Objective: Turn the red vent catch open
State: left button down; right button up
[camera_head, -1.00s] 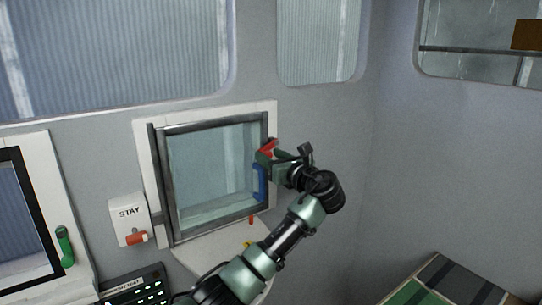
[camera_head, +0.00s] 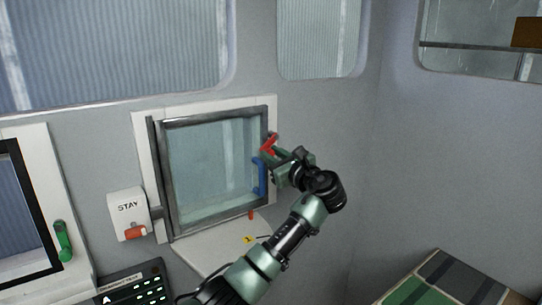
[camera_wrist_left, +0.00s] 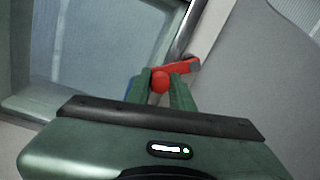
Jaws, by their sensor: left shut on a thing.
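The red vent catch (camera_head: 268,143) sits at the right edge of the dark-framed vent window (camera_head: 172,225). In the left wrist view the red catch (camera_wrist_left: 185,68) is a bar with a round red knob at its near end, slanting up to the right. My left gripper (camera_head: 268,154) reaches it from the right and partly hides it. In the left wrist view the green fingers of my left gripper (camera_wrist_left: 161,84) are shut on the red knob, one on each side. The vent window looks closed against its white surround. My right gripper is not in view.
A blue handle (camera_head: 260,176) is on the window frame just below the catch. A white box marked STAY (camera_head: 128,210) with a red-orange knob is left of the window. A white ledge (camera_head: 210,252) lies below. The wall to the right is bare.

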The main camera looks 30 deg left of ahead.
pick_arm(q)
jog(key=shift+w+d+f+n+y+b, duration=0.2)
jog(key=shift+w+f+n+b, duration=0.35)
jog(key=shift+n+b, duration=1.1)
jog(key=shift+w+d+f+n+y+b, duration=0.1)
jog(key=shift+w+d+f+n+b, duration=0.25)
jog(key=shift+w+n+b, duration=1.2)
jog(key=shift+s+d+f+n+y+b, duration=0.15)
jog(key=shift+d+f+n+b, duration=0.2)
jog(key=shift+n+b, duration=1.4)
jog(key=shift+n+p, duration=0.65)
jog(key=shift+n, duration=0.2)
jog(key=c, duration=1.2)
grip_release()
jog(key=shift+c, duration=0.2)
